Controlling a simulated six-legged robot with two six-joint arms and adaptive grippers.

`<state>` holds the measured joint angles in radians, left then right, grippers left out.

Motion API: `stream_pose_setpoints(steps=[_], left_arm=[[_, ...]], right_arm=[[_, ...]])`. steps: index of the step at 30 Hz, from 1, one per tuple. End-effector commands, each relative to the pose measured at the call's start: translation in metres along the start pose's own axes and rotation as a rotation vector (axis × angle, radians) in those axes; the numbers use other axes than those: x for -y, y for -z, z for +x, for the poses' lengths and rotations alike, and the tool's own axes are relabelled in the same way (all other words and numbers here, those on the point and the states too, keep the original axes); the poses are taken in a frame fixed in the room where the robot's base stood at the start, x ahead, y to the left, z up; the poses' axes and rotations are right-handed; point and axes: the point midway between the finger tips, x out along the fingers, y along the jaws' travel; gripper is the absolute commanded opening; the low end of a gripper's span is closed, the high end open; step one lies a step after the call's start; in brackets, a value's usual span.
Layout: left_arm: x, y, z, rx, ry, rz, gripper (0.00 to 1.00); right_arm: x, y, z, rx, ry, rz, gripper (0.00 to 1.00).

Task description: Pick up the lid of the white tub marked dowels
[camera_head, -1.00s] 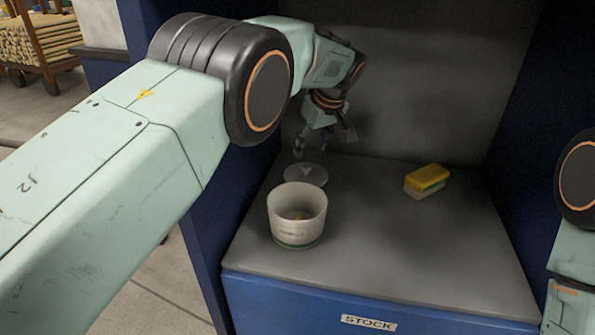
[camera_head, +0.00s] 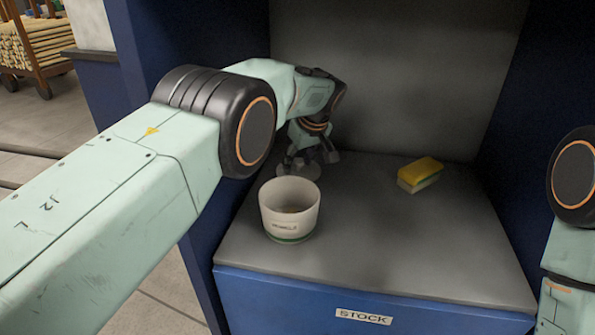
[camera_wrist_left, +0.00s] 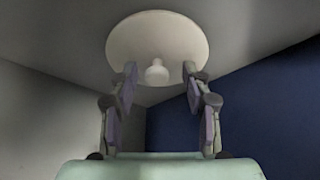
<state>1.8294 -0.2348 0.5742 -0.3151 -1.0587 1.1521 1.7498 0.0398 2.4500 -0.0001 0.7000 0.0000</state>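My left gripper (camera_wrist_left: 160,72) is open there, one finger on each side of the knob, with gaps between. My right gripper is out of view; only part of that arm shows at the right edge.
A yellow sponge-like block (camera_head: 420,174) with a pale lower layer lies at the right on the counter (camera_head: 390,245). Dark blue side walls and a grey back wall enclose the counter. A label reading STOCK (camera_head: 363,316) is on the blue front. The counter's right half is mostly clear.

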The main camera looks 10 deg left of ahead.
Motion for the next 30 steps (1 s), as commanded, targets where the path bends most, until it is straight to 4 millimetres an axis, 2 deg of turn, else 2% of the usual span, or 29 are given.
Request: stream_pose_setpoints(steps=[2, 15, 23, 26, 30], left_arm=[[0.000, 0.000, 0.000, 0.000, 0.000, 0.000, 0.39], [0.000, 0.000, 0.000, 0.001, 0.000, 0.000, 0.03], [0.000, 0.001, -0.004, 0.000, 0.000, 0.000, 0.03], [0.000, 0.007, -0.015, -0.001, -0.001, -0.001, 0.03], [-0.001, 0.018, -0.042, -0.001, -0.002, -0.001, 0.03]], right_arm=[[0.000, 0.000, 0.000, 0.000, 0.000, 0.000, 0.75], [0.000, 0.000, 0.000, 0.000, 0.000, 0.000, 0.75], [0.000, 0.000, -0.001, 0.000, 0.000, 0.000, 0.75], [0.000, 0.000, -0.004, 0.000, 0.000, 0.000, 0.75], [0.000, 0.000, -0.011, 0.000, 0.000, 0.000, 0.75]])
